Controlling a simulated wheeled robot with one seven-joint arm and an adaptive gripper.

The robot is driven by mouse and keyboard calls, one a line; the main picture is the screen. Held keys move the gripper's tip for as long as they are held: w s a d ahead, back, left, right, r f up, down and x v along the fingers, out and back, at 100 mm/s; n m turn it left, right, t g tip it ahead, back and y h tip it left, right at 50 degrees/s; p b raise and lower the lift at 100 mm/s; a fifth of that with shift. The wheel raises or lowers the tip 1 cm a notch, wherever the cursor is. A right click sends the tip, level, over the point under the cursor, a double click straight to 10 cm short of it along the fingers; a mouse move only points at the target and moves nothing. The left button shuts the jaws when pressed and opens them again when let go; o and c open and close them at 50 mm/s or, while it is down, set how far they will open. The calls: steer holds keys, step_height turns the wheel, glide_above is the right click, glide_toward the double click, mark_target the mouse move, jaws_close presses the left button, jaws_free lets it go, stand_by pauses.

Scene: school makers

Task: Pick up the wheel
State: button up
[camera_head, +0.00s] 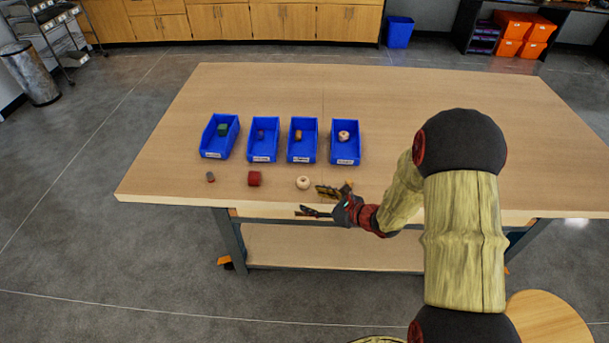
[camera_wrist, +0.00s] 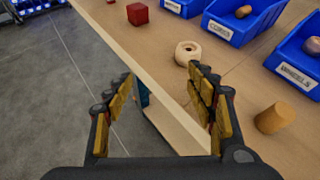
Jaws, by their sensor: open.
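The wheel is a cream ring-shaped piece (camera_head: 303,183) lying flat near the table's front edge; it also shows in the wrist view (camera_wrist: 187,53), beyond my right finger. My gripper (camera_head: 308,200) is open and empty, with its fingers spread. In the head view it is just in front and to the right of the wheel, by the front edge. In the wrist view the space between the fingertips (camera_wrist: 160,75) lies over the table edge and floor, apart from the wheel. A similar pale ring (camera_head: 344,133) sits in the rightmost blue bin.
A red cube (camera_head: 254,179) and a small grey-brown piece (camera_head: 210,177) lie left of the wheel. Several labelled blue bins (camera_head: 344,159) stand behind. The table's right side is clear.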

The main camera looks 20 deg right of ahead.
mark_target(305, 182)
steer(key=w+d, duration=0.1)
steer(key=r+m, duration=0.1)
steer(key=w+d+m+t+h, duration=0.1)
steer(key=shift+w+d+r, duration=0.25)
steer(key=shift+w+d, duration=0.05)
steer(key=shift+w, duration=0.2)
steer(key=b+x, duration=0.1)
steer(key=x, duration=0.6)
steer(key=shift+w, duration=0.25)
steer(key=c, duration=0.4)
steer(key=c, duration=0.6)
